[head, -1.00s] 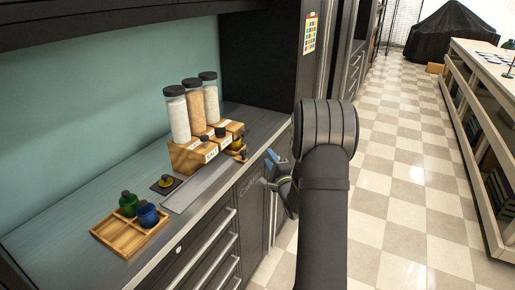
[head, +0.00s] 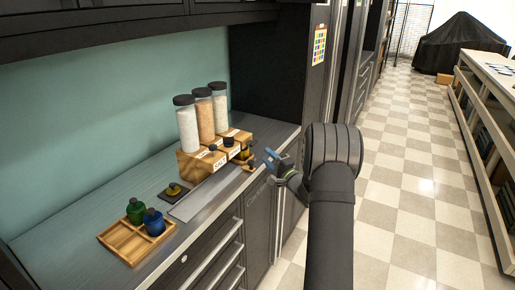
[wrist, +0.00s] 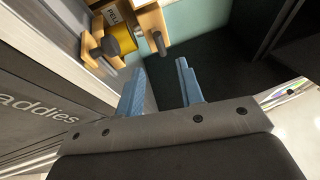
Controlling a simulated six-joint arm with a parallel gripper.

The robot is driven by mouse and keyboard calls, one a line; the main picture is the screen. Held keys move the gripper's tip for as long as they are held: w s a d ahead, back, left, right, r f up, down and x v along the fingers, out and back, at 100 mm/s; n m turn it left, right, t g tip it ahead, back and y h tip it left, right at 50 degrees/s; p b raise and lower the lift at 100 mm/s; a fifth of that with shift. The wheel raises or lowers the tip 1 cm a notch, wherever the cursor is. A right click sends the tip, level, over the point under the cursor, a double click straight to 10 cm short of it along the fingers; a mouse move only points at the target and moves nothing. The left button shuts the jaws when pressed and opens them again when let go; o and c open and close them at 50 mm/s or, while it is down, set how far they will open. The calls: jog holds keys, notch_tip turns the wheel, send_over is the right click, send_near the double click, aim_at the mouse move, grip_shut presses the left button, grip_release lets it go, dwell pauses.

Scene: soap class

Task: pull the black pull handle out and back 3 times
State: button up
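The wooden dispenser (head: 192,165) stands on the counter with dark knobs at its front. In the wrist view, a small black knob (wrist: 158,43) sticks out from the wood and looks like the pull handle, though I cannot be certain. In the head view I cannot tell which dark knob it is. My gripper (wrist: 158,62) is open and empty, its blue fingers apart just short of that knob. In the head view the gripper (head: 272,157) is off the counter's front edge, right of the dispenser. No contact is visible.
Three tall black-lidded jars (head: 205,113) stand on the dispenser. An amber bottle with a dark cap (wrist: 122,40) sits beside the knob. A wooden tray (head: 122,244) holds green and blue bottles. Dark cabinets stand below and right of the counter.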

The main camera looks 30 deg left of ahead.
send_near(247, 141)
jog(key=w+a, duration=0.3)
jog(key=a, duration=0.1)
jog(key=shift+w+r, duration=0.2)
jog(key=shift+r, duration=0.15)
grip_shut()
